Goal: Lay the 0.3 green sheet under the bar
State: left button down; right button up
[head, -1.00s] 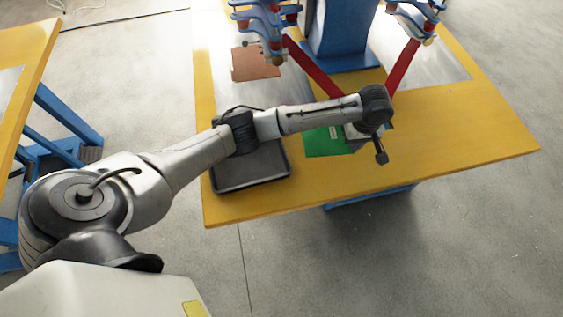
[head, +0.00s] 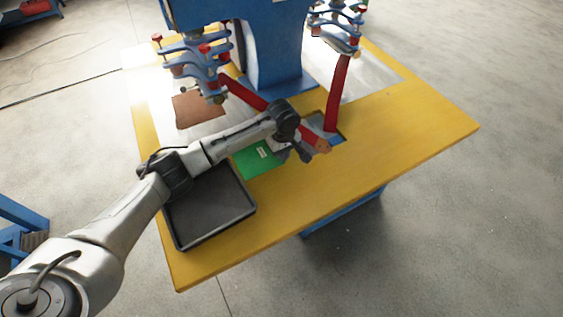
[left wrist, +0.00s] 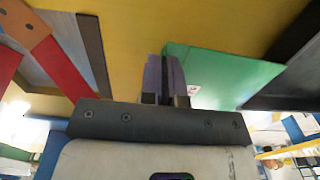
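The green sheet (head: 257,160), with a small white label, shows between the black tray and my left gripper (head: 304,153). In the left wrist view the green sheet (left wrist: 225,68) runs off to the right from the fingers of my left gripper (left wrist: 165,75). The fingers are close together, apparently shut on the sheet's near edge. The label is too small to read. Red bars (head: 338,95) slope down from the blue machine towards the table cut-out; one ends in an orange tip (head: 323,147) beside my gripper. Which bar the task means I cannot tell. My right gripper is not in view.
The black tray (head: 177,238) sits on the yellow table (head: 400,140), left of the gripper. A brown sheet (head: 197,110) lies at the back left. Blue clamps with red knobs (head: 200,65) overhang the table. The table's front right is clear.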

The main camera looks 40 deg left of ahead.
pick_arm(q)
jog(key=shift+a+f, duration=0.2)
jog(key=shift+a, duration=0.05)
jog(key=shift+f+b, duration=0.95)
jog(key=shift+f, duration=1.05)
jog(key=c, duration=1.6)
grip_release()
jog(key=shift+f, duration=0.1)
jog(key=shift+o, duration=1.3)
